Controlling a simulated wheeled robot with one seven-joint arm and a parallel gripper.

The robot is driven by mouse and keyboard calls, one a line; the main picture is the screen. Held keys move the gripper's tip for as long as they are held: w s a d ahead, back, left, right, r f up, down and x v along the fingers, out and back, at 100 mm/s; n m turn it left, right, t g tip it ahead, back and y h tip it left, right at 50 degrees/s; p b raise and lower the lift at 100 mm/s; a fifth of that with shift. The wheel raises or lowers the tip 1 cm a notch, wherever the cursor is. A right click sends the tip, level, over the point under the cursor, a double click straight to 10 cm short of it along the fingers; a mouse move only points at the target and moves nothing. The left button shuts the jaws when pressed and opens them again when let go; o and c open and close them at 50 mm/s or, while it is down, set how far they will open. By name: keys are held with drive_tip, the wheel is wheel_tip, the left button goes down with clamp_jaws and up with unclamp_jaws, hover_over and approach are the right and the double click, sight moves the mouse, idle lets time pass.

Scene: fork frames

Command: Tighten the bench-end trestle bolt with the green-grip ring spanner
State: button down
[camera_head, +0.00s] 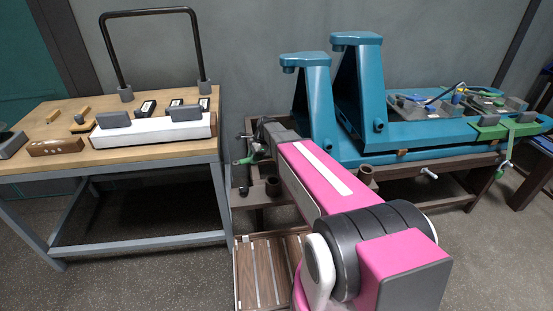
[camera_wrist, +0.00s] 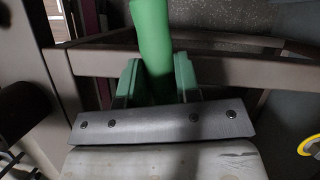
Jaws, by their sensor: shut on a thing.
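My gripper (camera_wrist: 157,82) is shut on the green grip (camera_wrist: 153,38) of the ring spanner, which stands between its two green fingers in the wrist view. The spanner's ring end is out of that view. In the head view my pink arm reaches to the near left end of the brown bench, and a small green part (camera_head: 246,159) shows at its tip beside the bench end. The brown trestle frame also shows behind the grip in the wrist view (camera_wrist: 225,70). I cannot make out the trestle bolt or whether the spanner's ring is on it.
A teal machine frame (camera_head: 322,110) stands on the brown bench, with green clamps and small tools at its right. A wooden-topped table (camera_head: 150,155) with blocks and a black hoop stands left. A slatted wooden platform (camera_head: 262,270) lies below my arm. Floor is clear at the front left.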

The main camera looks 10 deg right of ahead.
drive_tip(key=shift+w+a+m+t, duration=0.1)
drive_tip(key=shift+w+m+t, duration=0.3)
drive_tip(key=shift+w+m, duration=0.5)
idle(0.7)
drive_tip(key=shift+s+n+g, duration=0.3)
drive_tip(key=shift+s+n, duration=0.3)
idle(0.6)
drive_tip(key=c, duration=1.4)
unclamp_jaws()
clamp_jaws()
drive_tip(key=shift+c, duration=0.8)
unclamp_jaws()
clamp_jaws()
drive_tip(key=shift+s, duration=0.25)
drive_tip(key=shift+r, duration=2.65)
